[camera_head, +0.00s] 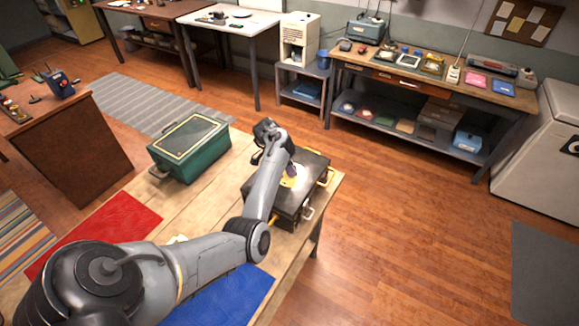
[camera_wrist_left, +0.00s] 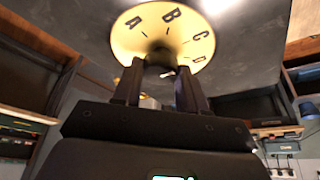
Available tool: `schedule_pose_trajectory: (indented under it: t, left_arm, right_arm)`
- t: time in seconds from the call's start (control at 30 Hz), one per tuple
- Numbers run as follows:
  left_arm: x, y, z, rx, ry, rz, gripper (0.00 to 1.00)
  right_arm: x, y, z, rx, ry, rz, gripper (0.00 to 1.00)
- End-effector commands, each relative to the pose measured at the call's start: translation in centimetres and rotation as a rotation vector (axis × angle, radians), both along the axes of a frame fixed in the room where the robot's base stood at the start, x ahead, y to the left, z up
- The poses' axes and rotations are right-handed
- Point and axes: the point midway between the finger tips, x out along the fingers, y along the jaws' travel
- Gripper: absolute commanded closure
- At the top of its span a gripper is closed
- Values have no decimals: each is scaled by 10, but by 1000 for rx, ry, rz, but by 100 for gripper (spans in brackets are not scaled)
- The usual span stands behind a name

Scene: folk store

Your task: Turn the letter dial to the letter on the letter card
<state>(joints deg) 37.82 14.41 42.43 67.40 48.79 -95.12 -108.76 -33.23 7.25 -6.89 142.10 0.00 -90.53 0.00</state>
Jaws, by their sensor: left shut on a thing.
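The letter dial is a pale yellow disc (camera_head: 295,181) on top of a black case (camera_head: 291,212) at the right end of the wooden table. In the left wrist view the dial face (camera_wrist_left: 133,43) shows the letters A, B, C and D around its edge. My left gripper (camera_head: 290,170) reaches down to the dial, and its fingers also show in the left wrist view (camera_wrist_left: 160,80). They are shut on the knob at the dial's middle, which they mostly hide. I cannot make out a letter card. My right gripper is not in view.
A green box (camera_head: 189,150) stands behind my arm on the table (camera_head: 220,187). A red mat (camera_head: 98,228) and a blue mat (camera_head: 222,298) lie nearer. A workbench (camera_head: 435,78) with several small items stands at the back right. The floor right of the table is clear.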

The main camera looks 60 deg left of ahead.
Motion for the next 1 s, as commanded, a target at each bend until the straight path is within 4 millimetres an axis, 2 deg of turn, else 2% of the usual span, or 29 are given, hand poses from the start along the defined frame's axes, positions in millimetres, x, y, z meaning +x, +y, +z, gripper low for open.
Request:
schedule_pose_trajectory:
  t: [0.37, 1.0]
  left_arm:
    - [0, -2, 3, -2, 0, 104, 89]
    - [0, -4, 4, -1, 0, 607, 89]
  right_arm:
    - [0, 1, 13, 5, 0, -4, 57]
    - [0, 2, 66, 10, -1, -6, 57]
